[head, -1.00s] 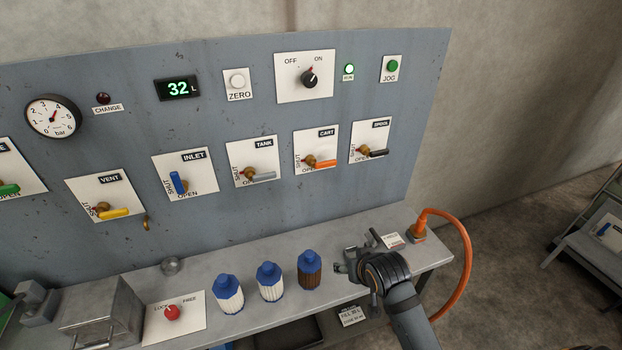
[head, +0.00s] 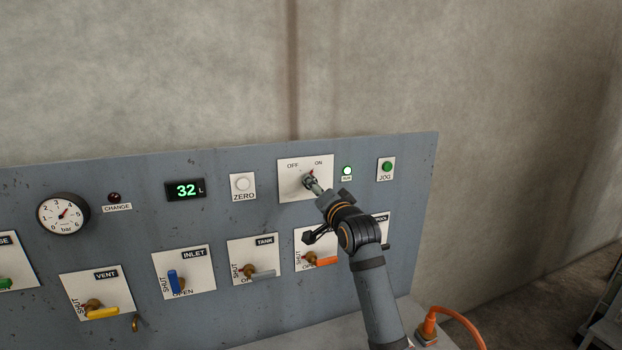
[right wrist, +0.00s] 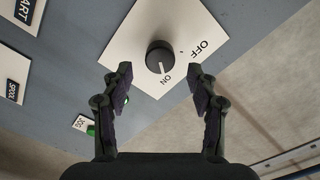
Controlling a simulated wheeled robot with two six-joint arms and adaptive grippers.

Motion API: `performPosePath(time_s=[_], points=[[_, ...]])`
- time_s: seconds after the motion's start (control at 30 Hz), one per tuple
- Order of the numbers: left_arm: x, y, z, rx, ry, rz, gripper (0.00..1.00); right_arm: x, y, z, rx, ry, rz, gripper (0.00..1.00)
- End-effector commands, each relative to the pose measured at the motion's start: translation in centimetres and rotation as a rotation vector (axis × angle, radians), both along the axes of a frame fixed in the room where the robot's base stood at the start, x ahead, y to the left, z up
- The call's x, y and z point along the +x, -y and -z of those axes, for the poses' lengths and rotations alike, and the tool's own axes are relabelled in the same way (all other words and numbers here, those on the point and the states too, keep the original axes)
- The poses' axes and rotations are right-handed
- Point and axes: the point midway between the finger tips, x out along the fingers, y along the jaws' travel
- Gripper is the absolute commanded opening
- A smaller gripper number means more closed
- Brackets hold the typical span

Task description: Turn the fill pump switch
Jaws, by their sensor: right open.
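The fill pump switch is a round black knob (right wrist: 159,57) on a white plate (head: 293,174) marked OFF and ON. In the right wrist view its white pointer line is toward the ON label. My right gripper (head: 313,184) is raised in front of the knob in the head view and partly hides it. In the right wrist view the right gripper (right wrist: 161,88) is open, with its two fingers apart and the knob beyond and between them. I cannot tell any contact. My left gripper is in neither view.
A lit green lamp (head: 347,170) and a green JOG button (head: 387,167) are right of the plate. A white ZERO button (head: 242,184) and a display reading 32 L (head: 186,190) are left. Valve levers, such as the orange one (head: 320,261), line the panel below.

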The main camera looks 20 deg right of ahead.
Motion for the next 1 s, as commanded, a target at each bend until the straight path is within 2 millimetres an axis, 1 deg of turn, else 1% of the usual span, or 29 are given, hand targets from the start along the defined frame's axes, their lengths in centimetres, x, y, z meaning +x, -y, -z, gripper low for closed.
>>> performPosePath(time_s=[0.03, 0.1, 0.23, 0.4, 0.63, 1.0], points=[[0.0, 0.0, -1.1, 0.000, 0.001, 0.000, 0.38, 1.1, -0.1, -0.6, 0.002, -0.003, 0.000, 0.59], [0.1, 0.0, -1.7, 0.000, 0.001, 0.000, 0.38, 2.5, -0.1, -0.5, 0.002, -0.003, 0.000, 0.59], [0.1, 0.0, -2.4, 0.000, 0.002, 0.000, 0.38, 4.3, -0.2, -0.3, 0.000, -0.001, 0.000, 0.59], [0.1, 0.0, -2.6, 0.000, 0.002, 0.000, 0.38, 5.2, -0.2, 0.0, -0.001, 0.000, 0.000, 0.59], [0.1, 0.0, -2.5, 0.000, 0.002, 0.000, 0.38, 5.3, -0.2, 0.1, -0.001, 0.000, 0.000, 0.59], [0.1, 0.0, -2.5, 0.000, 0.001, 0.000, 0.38, 5.2, -0.2, 0.1, -0.001, -0.001, 0.001, 0.09]])
